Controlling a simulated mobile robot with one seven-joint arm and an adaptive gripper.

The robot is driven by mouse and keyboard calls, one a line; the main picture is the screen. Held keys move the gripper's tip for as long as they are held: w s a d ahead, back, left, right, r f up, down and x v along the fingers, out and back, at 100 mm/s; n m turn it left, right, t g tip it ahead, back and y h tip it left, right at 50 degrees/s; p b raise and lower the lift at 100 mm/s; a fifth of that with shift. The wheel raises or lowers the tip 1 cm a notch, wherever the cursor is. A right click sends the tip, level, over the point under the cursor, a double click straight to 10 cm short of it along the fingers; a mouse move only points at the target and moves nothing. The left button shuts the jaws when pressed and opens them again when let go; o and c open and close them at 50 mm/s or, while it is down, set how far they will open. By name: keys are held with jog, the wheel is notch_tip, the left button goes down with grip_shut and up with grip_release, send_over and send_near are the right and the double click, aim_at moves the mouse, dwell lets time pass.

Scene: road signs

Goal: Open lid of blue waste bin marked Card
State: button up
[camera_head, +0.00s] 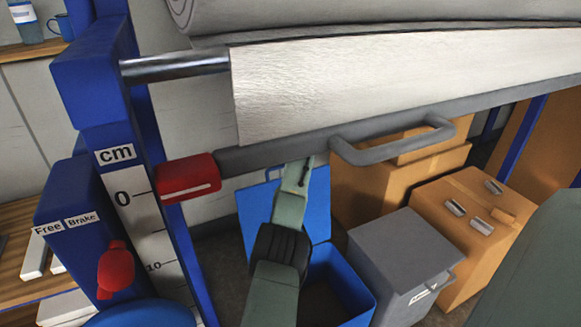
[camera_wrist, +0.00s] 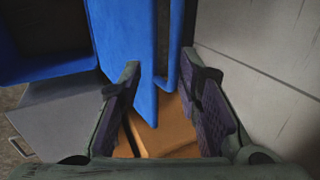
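The blue waste bin (camera_head: 345,282) stands open on the floor, with a dark inside. Its blue lid (camera_head: 318,207) is raised upright at the back of the bin. No Card mark can be read on the bin. In the wrist view the lid (camera_wrist: 128,40) is a blue panel reaching between my gripper's fingers, and the bin's open mouth (camera_wrist: 75,66) is at upper left. My gripper (camera_wrist: 161,64) is open, its two fingers apart; I cannot tell whether either touches the lid.
A closed grey bin (camera_head: 405,258) with a white label stands right of the blue bin. Cardboard boxes (camera_head: 470,225) stand behind it. A pale wall (camera_wrist: 265,50) is close on the right in the wrist view.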

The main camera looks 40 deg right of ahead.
jog(key=v, duration=0.7)
dwell(0.3)
